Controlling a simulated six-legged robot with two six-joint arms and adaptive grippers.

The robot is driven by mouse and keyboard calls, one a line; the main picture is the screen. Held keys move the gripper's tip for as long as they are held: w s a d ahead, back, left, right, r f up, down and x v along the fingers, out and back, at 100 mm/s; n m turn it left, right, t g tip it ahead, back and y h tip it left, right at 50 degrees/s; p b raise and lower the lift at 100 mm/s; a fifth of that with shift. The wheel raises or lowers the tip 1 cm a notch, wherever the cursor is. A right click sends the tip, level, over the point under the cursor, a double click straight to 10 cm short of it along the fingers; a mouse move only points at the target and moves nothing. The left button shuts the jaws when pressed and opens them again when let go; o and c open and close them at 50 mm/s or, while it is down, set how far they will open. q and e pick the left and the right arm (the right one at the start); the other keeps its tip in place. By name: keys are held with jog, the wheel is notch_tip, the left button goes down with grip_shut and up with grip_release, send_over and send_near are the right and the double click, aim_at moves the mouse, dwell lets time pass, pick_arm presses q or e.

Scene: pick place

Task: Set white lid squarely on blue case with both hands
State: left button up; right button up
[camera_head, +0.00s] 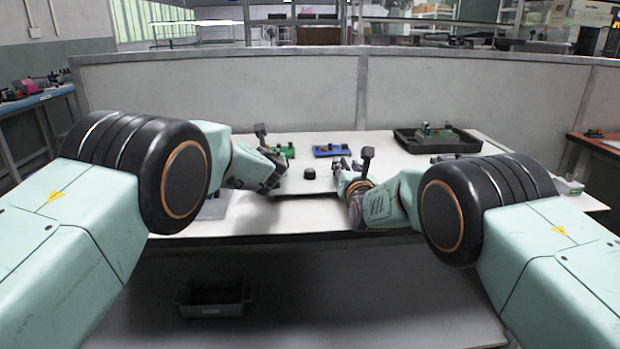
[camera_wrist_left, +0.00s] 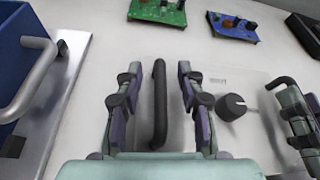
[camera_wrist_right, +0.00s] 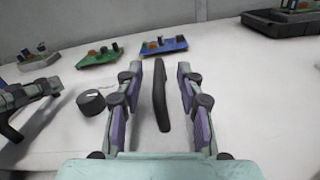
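The white lid (camera_head: 308,188) lies flat on the white table, with a round black knob (camera_wrist_left: 232,107) in its middle and a black bar handle at each end. My left gripper (camera_wrist_left: 157,82) is open, its fingers on either side of the left black handle (camera_wrist_left: 159,105), with gaps showing. My right gripper (camera_wrist_right: 160,80) is open, its fingers on either side of the right black handle (camera_wrist_right: 160,95), also with gaps. The blue case (camera_wrist_left: 14,55) shows partly at the left of the left wrist view, beside a metal handle; my left arm hides most of it in the head view.
Behind the lid are a green circuit board (camera_wrist_left: 158,10) and a blue circuit board (camera_head: 332,150). A black tray (camera_head: 408,144) with another board stands at the back right. A low partition (camera_head: 220,97) runs behind the table.

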jog(key=shift+r, duration=0.1)
pick_arm(q)
jog(key=shift+c, duration=0.6)
pick_arm(e)
jog(key=shift+c, duration=0.7)
pick_arm(q)
grip_shut()
pick_arm(e)
grip_shut()
